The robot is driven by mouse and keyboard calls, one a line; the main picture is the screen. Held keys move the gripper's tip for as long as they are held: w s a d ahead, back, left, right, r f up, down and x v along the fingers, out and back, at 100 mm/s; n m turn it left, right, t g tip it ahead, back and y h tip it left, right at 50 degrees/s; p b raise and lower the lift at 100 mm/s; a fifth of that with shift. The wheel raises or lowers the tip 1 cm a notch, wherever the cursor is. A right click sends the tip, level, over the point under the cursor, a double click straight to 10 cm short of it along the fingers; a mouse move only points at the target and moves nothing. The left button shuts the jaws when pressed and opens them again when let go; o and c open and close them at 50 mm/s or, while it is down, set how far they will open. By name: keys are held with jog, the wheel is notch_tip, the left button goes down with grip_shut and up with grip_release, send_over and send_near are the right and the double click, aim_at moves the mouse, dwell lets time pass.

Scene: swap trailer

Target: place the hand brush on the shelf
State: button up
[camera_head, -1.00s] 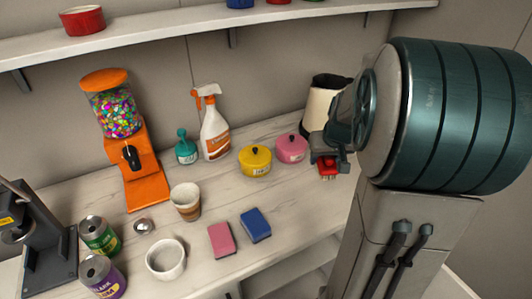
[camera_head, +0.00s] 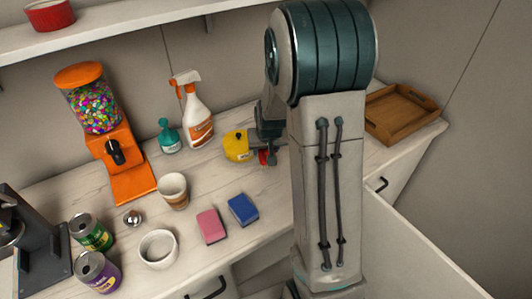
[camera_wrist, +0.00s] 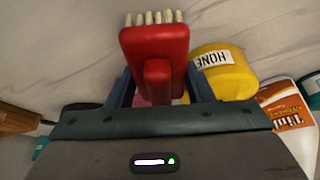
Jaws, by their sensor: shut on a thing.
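The red hand brush (camera_wrist: 155,48) is held in my gripper (camera_wrist: 162,88), with its pale bristles at the top of the wrist view. In the head view a small red part of the brush (camera_head: 263,157) shows under my gripper (camera_head: 267,150), at the right side of the yellow pot. Whether brush and pot touch cannot be told. My arm hides much of the gripper in the head view. The white wall shelf (camera_head: 125,34) runs along the top left, above the counter.
A red bowl (camera_head: 50,14) stands on the shelf. On the counter (camera_head: 190,245) are a yellow pot (camera_head: 237,146), spray bottle (camera_head: 198,118), teal bottle (camera_head: 168,137), orange gumball machine (camera_head: 115,150), cups, cans and two sponges. A wooden tray (camera_head: 400,116) is at the right.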

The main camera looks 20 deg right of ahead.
jog(key=shift+f, duration=1.4)
jog(key=shift+f, duration=0.15)
jog(key=o, duration=1.2)
jog(key=shift+c, duration=0.2)
